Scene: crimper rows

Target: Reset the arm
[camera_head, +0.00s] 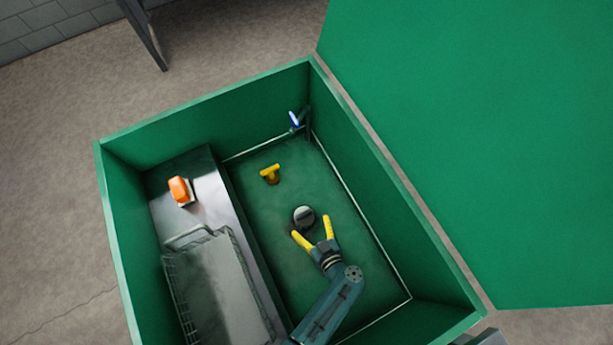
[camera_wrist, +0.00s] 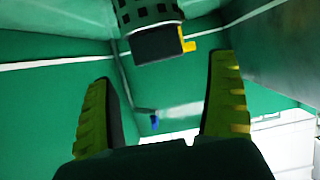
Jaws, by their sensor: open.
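My gripper (camera_head: 314,233) is open, with two yellow fingers, low inside the green box in the head view. In the wrist view its fingers (camera_wrist: 163,110) stand wide apart with nothing held between them. A dark round object with a pale top (camera_head: 304,216) lies just beyond the fingertips in the head view. In the wrist view a dark cylinder with a slotted body (camera_wrist: 155,30) shows at the top, beyond the fingers; I cannot tell whether it is the same object.
The green box (camera_head: 205,100) has high walls around my arm. A yellow tool (camera_head: 271,174) and a blue-handled item (camera_head: 295,121) are farther back. On the left ledge are an orange-topped object (camera_head: 180,191) and a wire basket (camera_head: 215,290). Some box floor is clear.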

